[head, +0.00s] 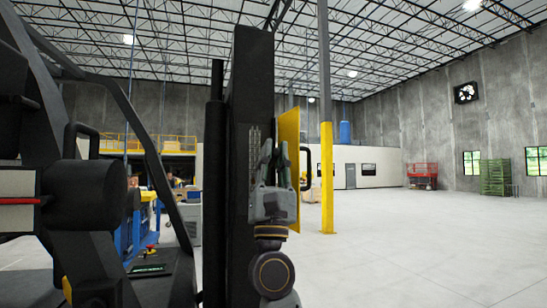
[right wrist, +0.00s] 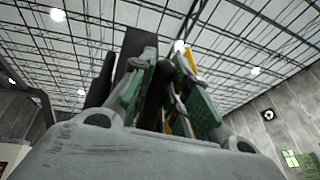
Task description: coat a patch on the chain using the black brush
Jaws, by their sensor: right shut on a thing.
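The chain (head: 254,145) shows as a narrow grey vertical strip on the tall black mast (head: 250,70) of a forklift in the head view. My right gripper (head: 272,168) is in front of the mast, fingers pointing up, just right of and below the visible chain. It is shut on a dark thing, which I take to be the black brush (right wrist: 154,98), seen between the green-padded fingers in the right wrist view. The brush's bristles cannot be made out, and I cannot tell whether it touches the chain. My left gripper is not in view.
A yellow panel (head: 289,125) stands right behind my right gripper, with a black handle (head: 307,168) beside it. The forklift's black frame (head: 110,120) fills the left. A grey and yellow column (head: 327,180) stands farther back.

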